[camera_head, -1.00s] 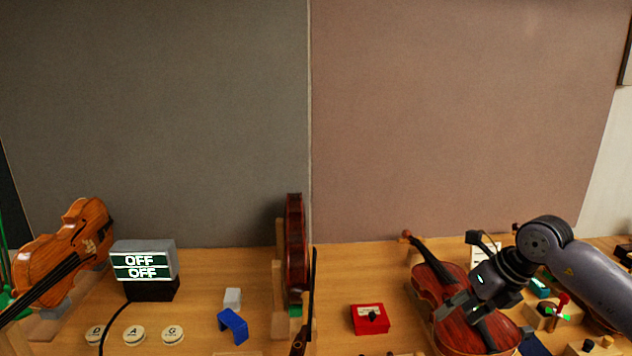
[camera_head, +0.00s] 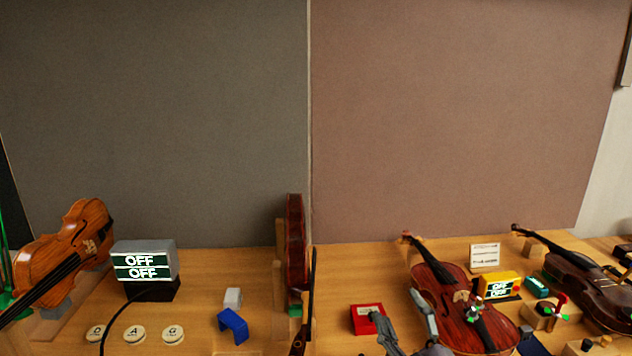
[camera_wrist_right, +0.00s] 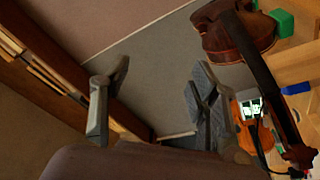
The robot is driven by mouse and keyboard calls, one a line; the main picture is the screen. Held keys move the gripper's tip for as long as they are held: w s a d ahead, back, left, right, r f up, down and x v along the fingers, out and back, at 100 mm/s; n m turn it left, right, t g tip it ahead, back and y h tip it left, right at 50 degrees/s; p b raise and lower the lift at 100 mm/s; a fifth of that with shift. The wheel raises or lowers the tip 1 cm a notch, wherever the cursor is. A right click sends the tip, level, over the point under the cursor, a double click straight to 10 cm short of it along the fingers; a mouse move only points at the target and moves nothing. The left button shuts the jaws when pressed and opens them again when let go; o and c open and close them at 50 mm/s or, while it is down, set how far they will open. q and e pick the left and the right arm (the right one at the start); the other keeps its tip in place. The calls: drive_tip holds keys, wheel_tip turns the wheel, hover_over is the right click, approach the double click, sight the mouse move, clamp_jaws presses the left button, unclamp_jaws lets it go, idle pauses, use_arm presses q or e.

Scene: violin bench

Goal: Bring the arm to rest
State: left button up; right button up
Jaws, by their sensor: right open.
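My right gripper (camera_head: 397,308) is low in the head view, in front of the reddish-brown violin (camera_head: 452,302) and the red box (camera_head: 366,318), partly covering both. Its fingers are spread and nothing is between them. In the right wrist view the two open fingers (camera_wrist_right: 155,85) stand well apart, with only the grey and pinkish wall panels behind the gap. The rest of my right arm is mostly below the head view's lower edge. My left gripper is in neither view.
Another violin (camera_head: 588,287) lies at the right, with a yellow display box (camera_head: 501,285) beside it. An upright violin (camera_head: 295,245) stands mid-bench. An orange violin (camera_head: 85,235), a grey OFF display (camera_head: 150,250) and a blue block (camera_head: 233,325) are at left. Bench (camera_head: 205,290) is partly clear.

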drive_tip(key=s+d+f+m+g+h, duration=0.2)
drive_tip(key=s+d+f+m, duration=0.1)
drive_tip(key=f, duration=0.3)
drive_tip(key=s+d+f+m+g+h, duration=0.2)
drive_tip(key=s+f+m+g, duration=0.1)
drive_tip(key=f, duration=0.2)
drive_tip(key=s+f+m+g, duration=0.2)
drive_tip(key=s+f+g, duration=0.5)
drive_tip(key=s, duration=0.5)
drive_tip(key=s+f+m+g, duration=0.2)
drive_tip(key=s+f+g, duration=0.2)
drive_tip(key=s+f, duration=0.55)
drive_tip(key=s+f+g, duration=0.1)
drive_tip(key=s+f, duration=0.1)
drive_tip(key=f, duration=1.1)
drive_tip(key=s+f, duration=0.2)
drive_tip(key=f, duration=1.1)
drive_tip(key=s+d+f+g, duration=0.1)
drive_tip(key=s+d+f, duration=0.2)
drive_tip(key=s+f, duration=1.2)
drive_tip(key=shift+s+d+n+g, duration=0.2)
drive_tip(key=shift+s+n+g, duration=0.1)
drive_tip(key=shift+s, duration=0.05)
